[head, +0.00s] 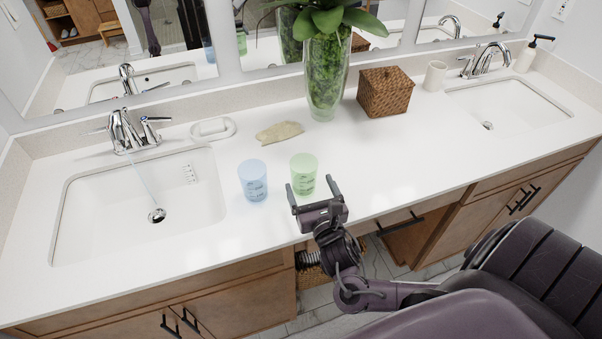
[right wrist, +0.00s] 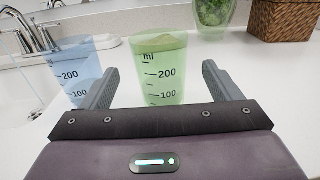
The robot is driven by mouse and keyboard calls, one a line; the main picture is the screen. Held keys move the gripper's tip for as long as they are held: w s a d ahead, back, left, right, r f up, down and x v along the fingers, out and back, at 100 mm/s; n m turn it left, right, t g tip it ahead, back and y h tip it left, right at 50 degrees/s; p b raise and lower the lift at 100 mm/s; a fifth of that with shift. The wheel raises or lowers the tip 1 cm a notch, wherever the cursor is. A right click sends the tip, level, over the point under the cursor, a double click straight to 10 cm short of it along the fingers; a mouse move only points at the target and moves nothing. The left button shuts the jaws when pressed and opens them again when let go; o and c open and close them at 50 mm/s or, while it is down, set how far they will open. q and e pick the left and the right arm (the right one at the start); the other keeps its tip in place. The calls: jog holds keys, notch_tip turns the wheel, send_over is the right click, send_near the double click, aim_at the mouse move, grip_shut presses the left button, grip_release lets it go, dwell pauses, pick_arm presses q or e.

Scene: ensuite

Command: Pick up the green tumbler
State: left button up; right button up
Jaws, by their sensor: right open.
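The green tumbler (head: 304,174) stands upright on the white counter, right of a blue tumbler (head: 253,181). My right gripper (head: 312,187) is open and empty at the counter's front, just on the near side of the green tumbler. In the right wrist view the green tumbler (right wrist: 160,70) stands ahead, between the lines of the two spread fingers (right wrist: 158,85), and shows "ml", 200 and 100 marks. The blue tumbler (right wrist: 77,72) is just outside the left finger there. Whether the fingertips reach beside the green tumbler is hard to tell. My left gripper is not in view.
A beige folded cloth or pouch (head: 279,132) lies behind the tumblers. A glass vase with a plant (head: 327,75) and a woven box (head: 384,92) stand at the back. A sink with running water (head: 135,222) is at left. Clear counter lies to the right.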

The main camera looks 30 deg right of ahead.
aim_at(308, 178)
jog(key=w, duration=0.2)
jog(key=d+p, duration=0.1)
jog(key=shift+w+r, duration=0.4)
jog(key=x, duration=0.2)
jog(key=shift+w+f+p, duration=0.2)
jog(key=shift+w+p, duration=0.1)
jog(key=shift+w+d+f, duration=0.1)
jog(key=shift+w, duration=0.25)
jog(key=c, duration=1)
jog(key=shift+c, duration=0.6)
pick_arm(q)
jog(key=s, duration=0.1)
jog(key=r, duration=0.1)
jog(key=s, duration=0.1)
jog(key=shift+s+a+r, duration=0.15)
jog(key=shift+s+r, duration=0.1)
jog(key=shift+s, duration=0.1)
pick_arm(e)
jog(key=shift+r, duration=0.25)
